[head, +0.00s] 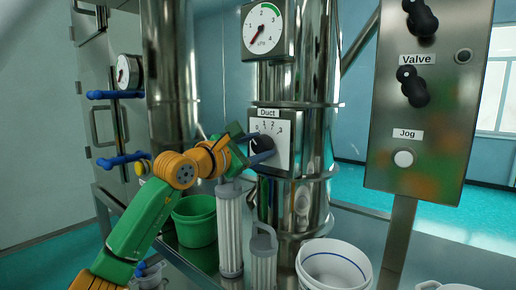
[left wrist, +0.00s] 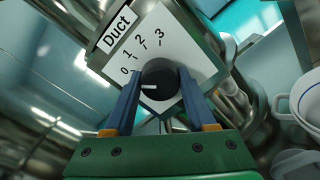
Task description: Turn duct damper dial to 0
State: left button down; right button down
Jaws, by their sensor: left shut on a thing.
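The duct damper dial is a round black knob (left wrist: 158,76) on a white plate marked "Duct" (left wrist: 117,30) with 0, 1, 2 and 3. In the head view the knob (head: 262,144) sits on the plate (head: 286,128) on the steel duct. My left gripper (head: 259,149) reaches it from the left. In the left wrist view its two blue fingers (left wrist: 159,84) are shut on the knob, one on each side. The knob's white pointer line faces left, near the 0 side of the scale. My right gripper is not in view.
A round gauge (head: 264,28) is above the dial. A panel with Valve knobs and a Jog button (head: 403,159) stands at right. Below are a green bucket (head: 196,224), clear ribbed cylinders (head: 230,235) and a white bucket (head: 334,268). Blue handles (head: 122,159) are at left.

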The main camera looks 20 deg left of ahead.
pick_arm(q)
jog(key=shift+r+n, duration=0.1)
jog(key=shift+n, duration=0.2)
jog(key=c, duration=0.5)
grip_release()
jog(key=shift+d, duration=0.1)
jog(key=shift+s+f+b, duration=0.2)
jog(key=shift+f+b, duration=0.05)
jog(key=shift+b, duration=0.15)
jog(key=b+v, duration=0.3)
jog(key=v, duration=0.3)
jog(key=shift+s+a+r+b, duration=0.2)
jog(key=shift+s+b, duration=0.1)
